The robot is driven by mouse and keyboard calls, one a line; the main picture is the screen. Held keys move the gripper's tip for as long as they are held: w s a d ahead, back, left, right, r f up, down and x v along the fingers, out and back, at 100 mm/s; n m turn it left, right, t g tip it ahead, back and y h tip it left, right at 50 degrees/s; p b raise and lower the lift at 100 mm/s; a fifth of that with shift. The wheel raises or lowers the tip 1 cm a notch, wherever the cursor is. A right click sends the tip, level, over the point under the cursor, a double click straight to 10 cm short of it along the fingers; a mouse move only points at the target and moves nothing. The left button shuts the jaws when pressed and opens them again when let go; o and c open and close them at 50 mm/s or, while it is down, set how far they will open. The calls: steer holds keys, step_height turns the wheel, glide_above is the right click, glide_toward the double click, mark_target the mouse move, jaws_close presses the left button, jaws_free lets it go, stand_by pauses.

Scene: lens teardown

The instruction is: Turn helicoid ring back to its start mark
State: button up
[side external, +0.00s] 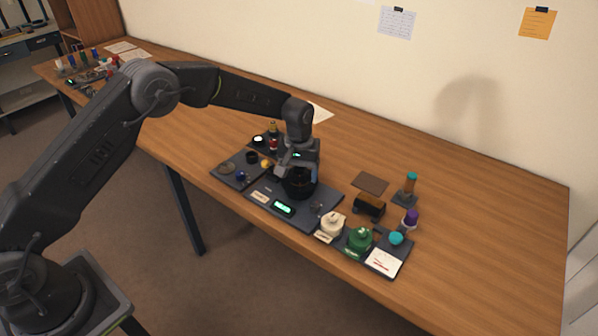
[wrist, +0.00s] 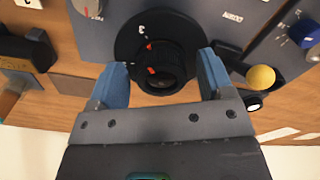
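The black lens with its helicoid ring (wrist: 160,82) sits on a round dark base (wrist: 128,38) with white markings. Two red marks show on it in the wrist view, one above the other and nearly in line. I cannot tell which one is the start mark. In the side external view the black lens (side external: 299,188) stands on a dark tray, partly covered by my gripper (side external: 297,170). In the wrist view my gripper (wrist: 165,66) is open, its blue fingers on either side of the lens with a gap at each side.
A yellow ball-topped part (wrist: 261,77) lies close by the right finger. A green-lit display (side external: 283,208) is at the tray's front. A white jar (side external: 333,225), a green jar (side external: 360,239) and a black block (side external: 370,206) stand to the right. The table's right end is clear.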

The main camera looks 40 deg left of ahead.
mark_target(299, 172)
step_height(299, 172, up, 14)
stand_by(0.7)
steer(key=shift+f, duration=0.1)
steer(key=s+a+r+m+t, duration=0.2)
steer(key=s+a+r+t, duration=0.1)
steer(key=s+r, duration=1.25)
steer(key=s+f+m+t, duration=0.1)
steer(key=s+f, duration=0.1)
steer(key=s, duration=0.8)
steer(key=s+a+f+m+t, duration=0.1)
steer(key=s+f+m, duration=0.1)
steer(key=s, duration=0.8)
steer(key=shift+s+a+f+t, duration=0.15)
steer(key=shift+f+t, duration=0.15)
steer(key=shift+f, duration=0.35)
